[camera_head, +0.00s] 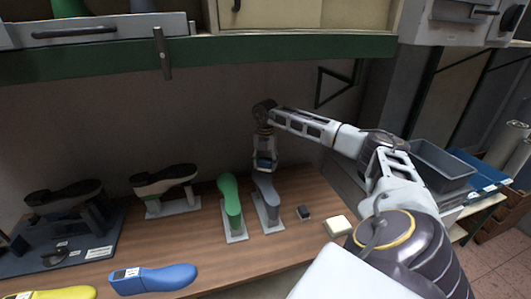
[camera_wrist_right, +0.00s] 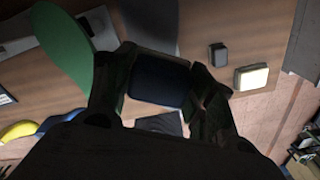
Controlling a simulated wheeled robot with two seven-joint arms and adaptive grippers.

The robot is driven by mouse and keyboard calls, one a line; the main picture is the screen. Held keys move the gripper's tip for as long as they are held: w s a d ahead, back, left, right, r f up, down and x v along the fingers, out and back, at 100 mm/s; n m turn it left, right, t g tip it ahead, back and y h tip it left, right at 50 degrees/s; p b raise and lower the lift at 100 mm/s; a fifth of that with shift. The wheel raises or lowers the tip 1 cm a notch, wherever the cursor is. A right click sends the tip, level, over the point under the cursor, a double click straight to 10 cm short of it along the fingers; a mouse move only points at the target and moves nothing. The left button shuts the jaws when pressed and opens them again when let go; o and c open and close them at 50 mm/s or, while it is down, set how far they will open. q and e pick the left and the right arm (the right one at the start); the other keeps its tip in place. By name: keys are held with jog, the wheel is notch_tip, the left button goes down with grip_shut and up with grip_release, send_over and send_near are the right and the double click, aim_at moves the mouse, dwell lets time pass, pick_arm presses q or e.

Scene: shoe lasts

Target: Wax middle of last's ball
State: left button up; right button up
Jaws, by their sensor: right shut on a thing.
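A grey-blue shoe last (camera_head: 268,195) stands on a light base on the wooden table, and a green last (camera_head: 231,200) stands just left of it. My right gripper (camera_head: 264,165) is above the far end of the grey-blue last. It is shut on a dark blue block (camera_wrist_right: 158,82), which shows between the fingers in the right wrist view. There the green last (camera_wrist_right: 68,42) is at upper left, and the grey-blue last (camera_wrist_right: 152,20) is partly hidden behind the block. I cannot tell whether the block touches the last. My left gripper is out of view.
A small dark box (camera_head: 304,212) and a cream block (camera_head: 337,226) lie right of the lasts. A blue last (camera_head: 152,279) lies at the front left. Shoes on stands (camera_head: 165,185) are at the back left. A green-edged shelf (camera_head: 240,48) hangs above. A grey bin (camera_head: 440,165) is at right.

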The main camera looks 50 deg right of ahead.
jog(key=shift+m, duration=0.9)
